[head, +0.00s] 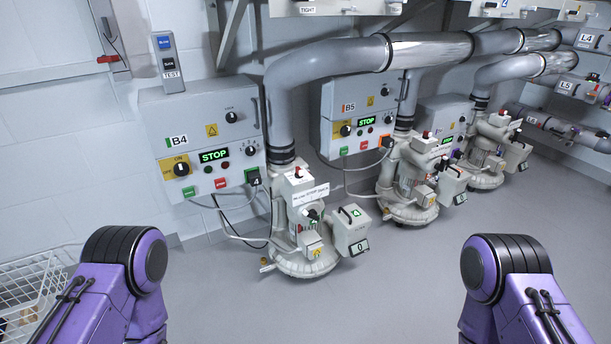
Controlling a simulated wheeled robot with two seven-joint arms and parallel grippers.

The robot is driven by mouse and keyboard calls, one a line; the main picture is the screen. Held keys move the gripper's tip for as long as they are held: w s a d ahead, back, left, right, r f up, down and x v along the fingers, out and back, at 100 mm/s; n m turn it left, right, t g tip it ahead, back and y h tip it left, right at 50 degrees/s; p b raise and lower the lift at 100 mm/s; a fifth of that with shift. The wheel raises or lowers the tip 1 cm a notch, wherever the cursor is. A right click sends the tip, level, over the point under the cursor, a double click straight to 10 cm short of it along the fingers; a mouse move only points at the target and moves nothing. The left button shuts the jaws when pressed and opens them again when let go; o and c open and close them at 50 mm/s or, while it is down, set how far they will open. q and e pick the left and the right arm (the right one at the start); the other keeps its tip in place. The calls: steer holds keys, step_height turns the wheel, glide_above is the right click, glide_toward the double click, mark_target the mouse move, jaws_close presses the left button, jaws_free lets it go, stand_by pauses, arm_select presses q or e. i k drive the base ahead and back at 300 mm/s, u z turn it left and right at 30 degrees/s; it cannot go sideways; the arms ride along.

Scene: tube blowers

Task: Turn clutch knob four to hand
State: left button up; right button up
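The grey control box marked B4 (158,118) hangs on the wall at left centre. It carries a large black knob on a yellow plate (182,169), a smaller black knob (231,117) at its upper right and a green STOP display (214,155). A pale blower (303,225) stands below and right of the box, with a small dark knob (313,214) on its body. I cannot tell which knob is the clutch knob, and the small lettering is unreadable. Only purple links of my two arms show at the bottom left and right; both grippers are out of view.
Box B5 (348,108) and its blower (407,187) stand further right, with a third set beyond. A thick grey pipe (330,65) rises from the near blower. A white wire basket (35,290) stands at lower left. The floor (330,310) between my arms is clear.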

mark_target(299, 173)
steer(key=k, duration=0.3)
steer(key=u, duration=1.35)
steer(key=i, duration=1.15)
steer(key=z, duration=1)
